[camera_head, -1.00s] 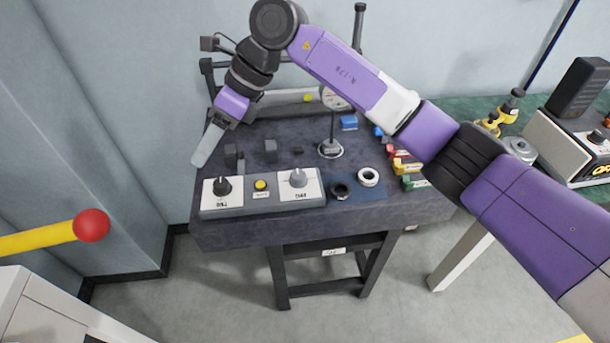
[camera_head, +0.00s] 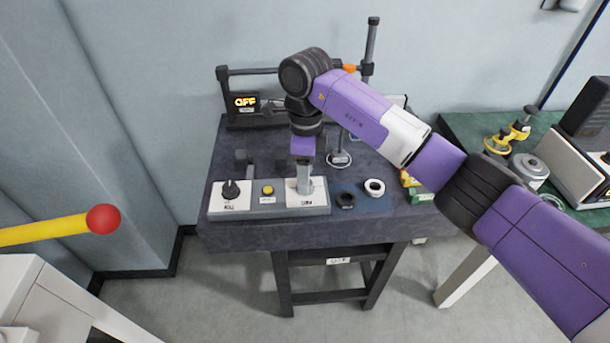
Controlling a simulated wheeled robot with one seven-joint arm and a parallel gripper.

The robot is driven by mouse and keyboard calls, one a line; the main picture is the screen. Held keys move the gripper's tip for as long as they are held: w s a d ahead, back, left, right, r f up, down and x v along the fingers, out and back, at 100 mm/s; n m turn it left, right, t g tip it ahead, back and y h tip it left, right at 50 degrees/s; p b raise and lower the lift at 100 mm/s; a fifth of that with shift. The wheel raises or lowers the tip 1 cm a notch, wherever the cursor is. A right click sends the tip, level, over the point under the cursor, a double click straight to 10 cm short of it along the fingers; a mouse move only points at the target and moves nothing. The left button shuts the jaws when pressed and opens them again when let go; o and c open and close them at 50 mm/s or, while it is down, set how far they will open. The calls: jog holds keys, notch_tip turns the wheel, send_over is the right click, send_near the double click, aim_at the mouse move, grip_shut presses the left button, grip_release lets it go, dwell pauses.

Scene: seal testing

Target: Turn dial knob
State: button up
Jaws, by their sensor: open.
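A grey control box (camera_head: 270,211) lies along the front edge of the dark table. It has a black dial knob (camera_head: 231,190) on its left white plate, a yellow button (camera_head: 267,189) in the middle, and another white plate (camera_head: 312,200) on the right. My gripper (camera_head: 304,187) points down over this right plate. The grey knob seen there earlier is hidden behind my gripper. I cannot tell whether my fingers touch it. My gripper is open, with its fingertips close to the plate.
A dark display reading "OFF" (camera_head: 246,109) stands at the back left. A red ball on a yellow bar (camera_head: 103,219) juts in at left. A second, green table (camera_head: 460,125) stands at right.

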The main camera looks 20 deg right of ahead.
jog(key=shift+f, duration=0.6)
grip_shut()
